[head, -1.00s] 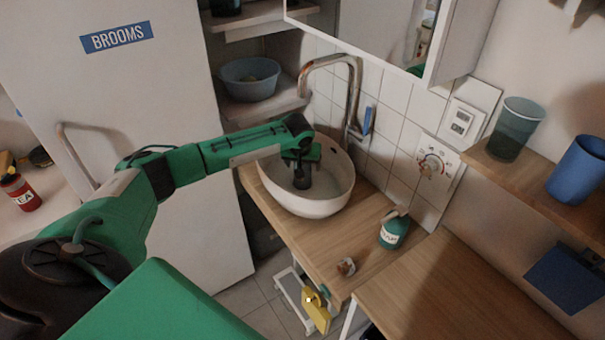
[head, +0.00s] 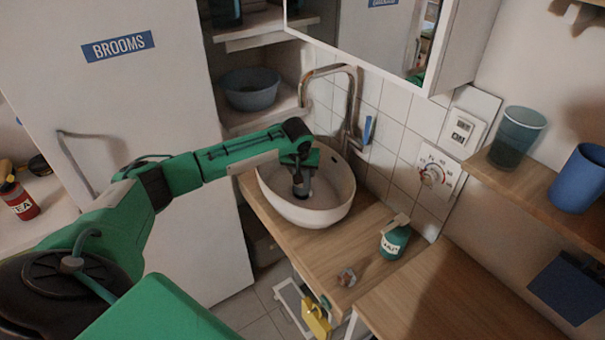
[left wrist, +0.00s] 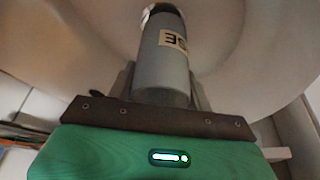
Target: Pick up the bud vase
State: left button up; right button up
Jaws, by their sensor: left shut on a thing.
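The bud vase (left wrist: 165,68) is a grey cylinder with a cream label in the left wrist view, its narrower end pointing away from my gripper. My left gripper (head: 300,184) reaches into the white basin (head: 315,217) from above in the head view. In the left wrist view its fingers (left wrist: 163,92) lie on both sides of the vase, shut on it. In the head view the gripper and arm mostly hide the vase. My right gripper does not show.
The basin's walls surround the gripper, with a tall tap (head: 350,100) behind it. A mirror cabinet (head: 460,50) hangs above. The right wooden surface (head: 450,300) is clear.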

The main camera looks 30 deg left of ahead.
pick_arm(q)
notch_tip(320, 180, up, 10)
jog(key=f, duration=0.1)
jog(key=s+a+b, duration=0.2)
jog(key=s+a, duration=0.1)
jog(key=s, duration=0.6)
jog(key=s+a+r+b, duration=0.1)
jog(key=s+a, duration=0.3)
jog(key=s, duration=0.4)
jog(key=shift+s+a+b, duration=0.15)
jog(key=shift+s+b, duration=0.2)
jog(key=shift+b, duration=0.35)
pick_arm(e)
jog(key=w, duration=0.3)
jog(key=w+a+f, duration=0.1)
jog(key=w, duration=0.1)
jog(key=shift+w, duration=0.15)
